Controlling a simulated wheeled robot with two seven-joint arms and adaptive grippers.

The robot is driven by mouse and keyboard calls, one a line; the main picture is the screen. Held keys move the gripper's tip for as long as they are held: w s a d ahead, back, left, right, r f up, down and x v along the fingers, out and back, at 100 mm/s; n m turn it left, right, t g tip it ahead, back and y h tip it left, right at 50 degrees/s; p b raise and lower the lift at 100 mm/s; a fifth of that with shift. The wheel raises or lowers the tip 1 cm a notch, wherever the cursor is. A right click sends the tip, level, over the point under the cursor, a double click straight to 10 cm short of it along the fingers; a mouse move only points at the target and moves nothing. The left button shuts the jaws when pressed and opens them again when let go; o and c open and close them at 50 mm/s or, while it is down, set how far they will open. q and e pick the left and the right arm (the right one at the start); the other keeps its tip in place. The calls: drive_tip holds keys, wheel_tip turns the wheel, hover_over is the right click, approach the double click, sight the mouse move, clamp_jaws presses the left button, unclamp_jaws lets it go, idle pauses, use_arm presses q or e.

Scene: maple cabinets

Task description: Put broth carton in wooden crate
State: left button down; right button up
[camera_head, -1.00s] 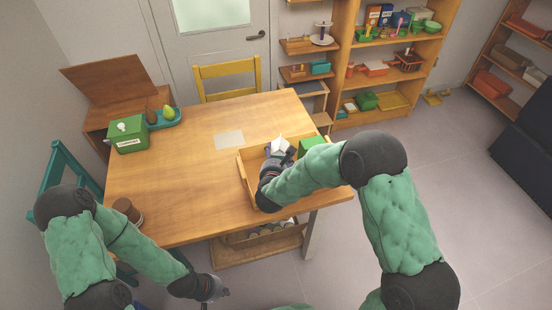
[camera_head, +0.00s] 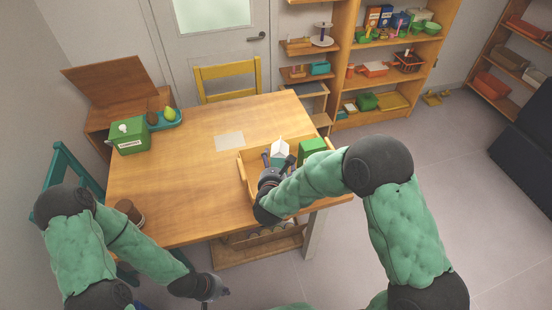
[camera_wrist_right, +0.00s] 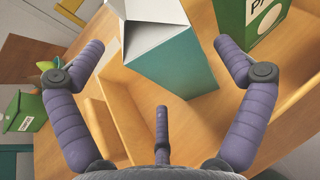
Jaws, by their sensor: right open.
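The broth carton (camera_head: 280,147), with a white gable top and a teal side, stands in the wooden crate (camera_head: 247,181) on the table. In the right wrist view the carton (camera_wrist_right: 172,68) is upright ahead of my right gripper (camera_wrist_right: 158,48), whose fingers are spread to either side with gaps. In the head view my right gripper (camera_head: 277,164) is at the near side of the carton and partly hides it. My left gripper (camera_head: 217,291) hangs low in front of the table, empty; its fingers are too small to read.
A green box (camera_head: 312,146) stands right of the carton, in or at the crate. The table's middle is mostly clear.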

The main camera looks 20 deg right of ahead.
drive_tip(key=p+v, duration=0.1)
drive_tip(key=v, duration=0.6)
drive_tip(key=shift+s+p, duration=0.35)
drive_tip(key=shift+s, duration=0.05)
